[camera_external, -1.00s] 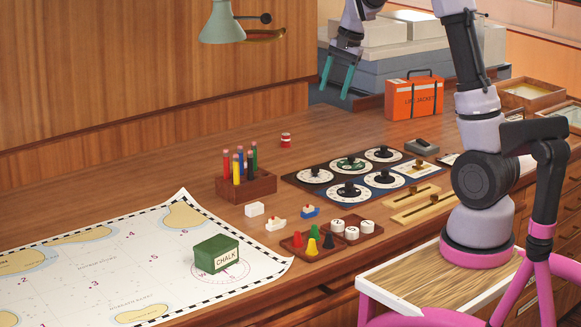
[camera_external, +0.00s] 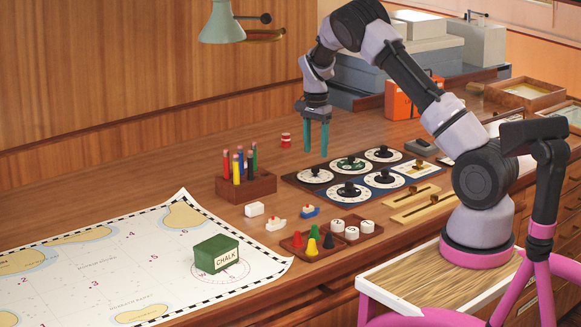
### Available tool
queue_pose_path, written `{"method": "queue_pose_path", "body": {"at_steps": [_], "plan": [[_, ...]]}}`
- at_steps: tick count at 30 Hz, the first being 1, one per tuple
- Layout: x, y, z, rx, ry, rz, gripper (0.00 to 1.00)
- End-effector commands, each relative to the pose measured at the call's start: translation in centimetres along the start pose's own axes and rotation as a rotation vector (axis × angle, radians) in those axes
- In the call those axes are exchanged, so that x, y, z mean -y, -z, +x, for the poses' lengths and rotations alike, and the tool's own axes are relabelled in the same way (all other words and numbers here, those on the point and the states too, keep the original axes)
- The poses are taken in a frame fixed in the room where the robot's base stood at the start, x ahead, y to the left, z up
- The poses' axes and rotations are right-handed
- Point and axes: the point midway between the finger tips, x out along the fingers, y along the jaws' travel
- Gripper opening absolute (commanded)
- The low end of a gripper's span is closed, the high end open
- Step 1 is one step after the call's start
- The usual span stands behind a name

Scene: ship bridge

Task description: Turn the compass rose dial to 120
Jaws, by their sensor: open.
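A dark dial panel (camera_external: 299,184) lies on the desk, with several round white dials with black knobs. One dial has a green-marked face (camera_external: 349,165) in the back row; others include the left dial (camera_external: 315,176), the far right dial (camera_external: 384,154) and two front dials (camera_external: 349,192) (camera_external: 384,180). Which one is the compass rose dial is too small to tell, and their readings cannot be made out. My gripper (camera_external: 316,149) points straight down with its two teal fingers apart and empty. It appears above and behind the left dial, touching nothing.
A pencil block (camera_external: 246,187) and a small red tin (camera_external: 286,140) stand left of the panel. Small boats, a tray of coloured cones (camera_external: 312,243) and white round pieces lie in front. Brass sliders (camera_external: 410,202) lie right. An orange case (camera_external: 405,100) stands behind.

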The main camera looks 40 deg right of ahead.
Motion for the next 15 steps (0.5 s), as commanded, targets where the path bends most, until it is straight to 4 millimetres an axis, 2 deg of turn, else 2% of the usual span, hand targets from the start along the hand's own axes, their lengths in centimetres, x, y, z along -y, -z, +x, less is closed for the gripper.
{"method": "queue_pose_path", "body": {"at_steps": [3, 6, 10, 15], "plan": [[0.0, 0.0, 2.3, 0.001, -0.002, 0.001, 0.59], [0.0, 0.0, 3.6, 0.001, -0.001, 0.000, 0.59], [0.0, 0.0, 4.6, 0.000, 0.000, -0.001, 0.59], [0.0, 0.0, 5.0, 0.001, 0.001, -0.001, 0.59]]}}
